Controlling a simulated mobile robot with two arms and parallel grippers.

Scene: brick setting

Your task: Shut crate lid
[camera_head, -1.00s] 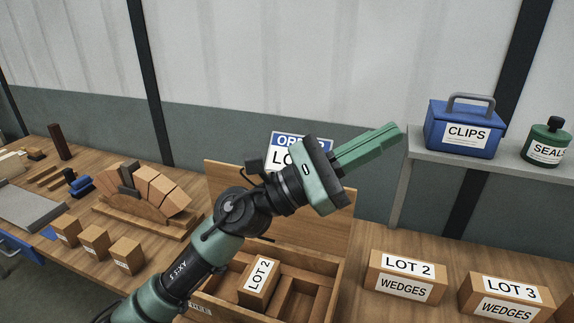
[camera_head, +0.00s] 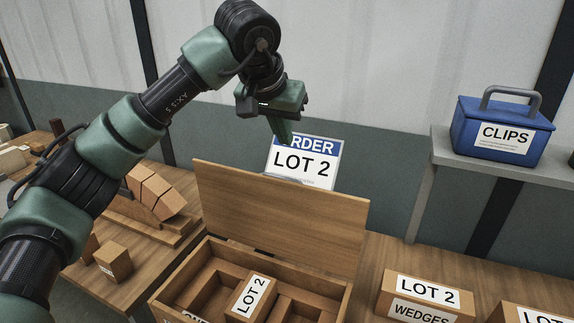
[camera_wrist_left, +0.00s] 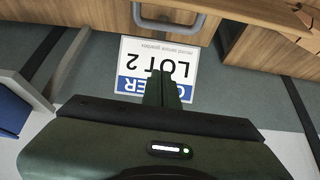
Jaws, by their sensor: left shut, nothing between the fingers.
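The wooden crate (camera_head: 338,305) stands on the bench, with its lid (camera_head: 285,212) raised and leaning back at the rear edge. Inside the crate are wooden dividers and a box labelled LOT 2 (camera_head: 250,297). My left gripper (camera_head: 283,138) is shut and empty, pointing down above and behind the lid's top edge, in front of the order sign (camera_head: 305,165). In the left wrist view the shut fingers (camera_wrist_left: 166,88) overlap the sign (camera_wrist_left: 155,60), which appears upside down. My right gripper is in neither view.
Boxes labelled LOT 2 wedges (camera_head: 425,298) and another box (camera_head: 530,312) stand right of the crate. A shelf (camera_head: 480,165) with a blue clips box (camera_head: 500,130) is at the right. A brick arch (camera_head: 155,192) and small boxes (camera_head: 113,260) are at the left.

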